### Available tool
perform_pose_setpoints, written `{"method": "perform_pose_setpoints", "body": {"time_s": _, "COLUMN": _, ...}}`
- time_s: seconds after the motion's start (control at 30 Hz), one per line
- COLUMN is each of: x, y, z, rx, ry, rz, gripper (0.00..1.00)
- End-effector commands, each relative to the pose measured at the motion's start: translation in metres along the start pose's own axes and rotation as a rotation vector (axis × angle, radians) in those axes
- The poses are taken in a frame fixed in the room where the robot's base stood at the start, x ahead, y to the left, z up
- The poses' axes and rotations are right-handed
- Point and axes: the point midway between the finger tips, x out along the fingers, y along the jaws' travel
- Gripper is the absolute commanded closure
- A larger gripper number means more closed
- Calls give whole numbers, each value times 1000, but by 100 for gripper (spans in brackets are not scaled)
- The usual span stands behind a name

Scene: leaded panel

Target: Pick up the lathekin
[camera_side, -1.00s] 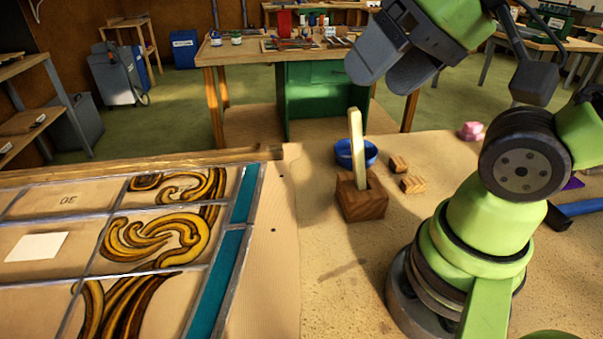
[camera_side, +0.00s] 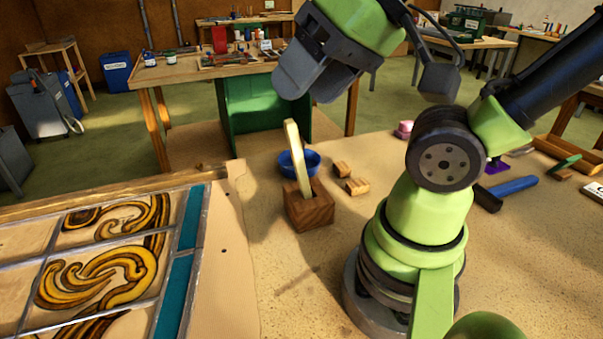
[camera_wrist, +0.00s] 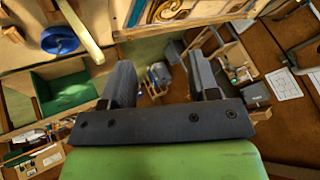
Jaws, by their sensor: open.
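The lathekin, a pale flat stick (camera_side: 298,155), stands in a dark wooden block (camera_side: 310,207) and leans a little to the left in the side view. Its lower end is hidden in the block. My gripper (camera_side: 307,88) is above the lathekin's top and apart from it, with its two grey fingers open and nothing between them. In the wrist view the lathekin (camera_wrist: 80,30) shows at the upper left, outside the space between the fingers (camera_wrist: 163,80).
A blue bowl (camera_side: 312,163) sits just behind the block, with small wooden blocks (camera_side: 357,187) to its right. The leaded panel (camera_side: 110,255) lies at left. A blue-handled hammer (camera_side: 510,188) lies at right. Bare bench lies in front of the block.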

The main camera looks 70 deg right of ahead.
Motion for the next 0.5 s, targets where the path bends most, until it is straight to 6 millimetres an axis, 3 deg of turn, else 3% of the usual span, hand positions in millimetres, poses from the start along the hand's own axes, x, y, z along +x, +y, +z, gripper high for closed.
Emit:
{"method": "perform_pose_setpoints", "body": {"time_s": 0.27, "x": 1, "y": 1, "z": -2, "rx": -17, "ry": -6, "rz": 10, "gripper": 45}}
{"method": "perform_pose_setpoints", "body": {"time_s": 0.5, "x": 17, "y": 26, "z": -29, "rx": -264, "ry": -123, "rz": 95, "gripper": 45}}
